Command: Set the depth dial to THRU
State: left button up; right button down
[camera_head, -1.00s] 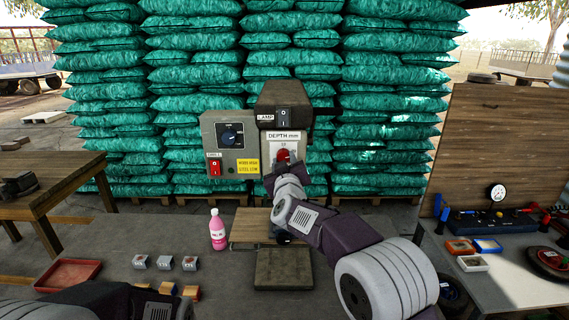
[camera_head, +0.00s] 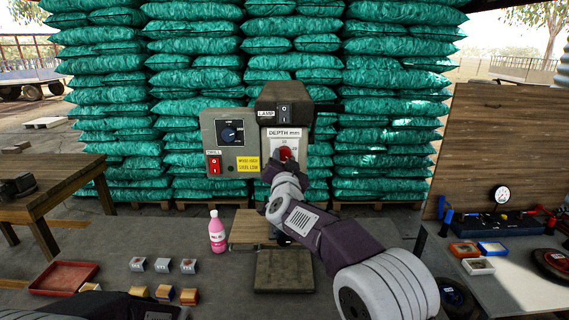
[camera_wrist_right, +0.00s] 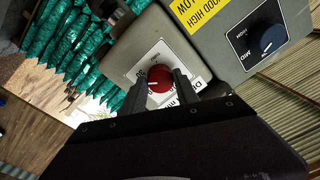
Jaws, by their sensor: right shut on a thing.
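The red depth dial (camera_head: 285,153) is on the white plate marked DEPTH mm (camera_head: 285,133) on the front of the drill head. In the right wrist view the dial (camera_wrist_right: 159,79) shows a white pointer line and sits between the two dark fingers of my right gripper (camera_wrist_right: 160,88), which is shut on it. Part of the plate's lettering is hidden by the fingers, so I cannot read the setting. My left arm (camera_head: 110,306) shows only as a dark part at the bottom left; its gripper is not seen.
Left of the dial is a grey box with a blue-black speed knob (camera_head: 231,133) and a red switch (camera_head: 214,165). A lamp switch (camera_head: 285,114) is above. A pink bottle (camera_head: 217,232), several small blocks and a red tray (camera_head: 64,278) stand on the bench below.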

jog(key=m+b, duration=0.1)
jog(key=m, duration=0.3)
jog(key=shift+a+f+m+h, duration=0.1)
jog(key=shift+f+m+h, duration=0.05)
jog(key=shift+m+h, duration=0.2)
jog(key=m+b, duration=0.1)
jog(key=m, duration=0.6)
jog(key=shift+a+m+h+b, duration=0.1)
jog(key=shift+m+h+b, duration=0.15)
jog(key=shift+m+b, duration=0.15)
jog(key=shift+r+m+b, duration=0.15)
jog(key=shift+m+b, duration=0.05)
jog(key=shift+m, duration=0.8)
jog(key=shift+r+m+b, duration=0.1)
jog(key=shift+m+b, duration=0.05)
jog(key=shift+m, duration=0.8)
jog(key=c, duration=0.9)
grip_release()
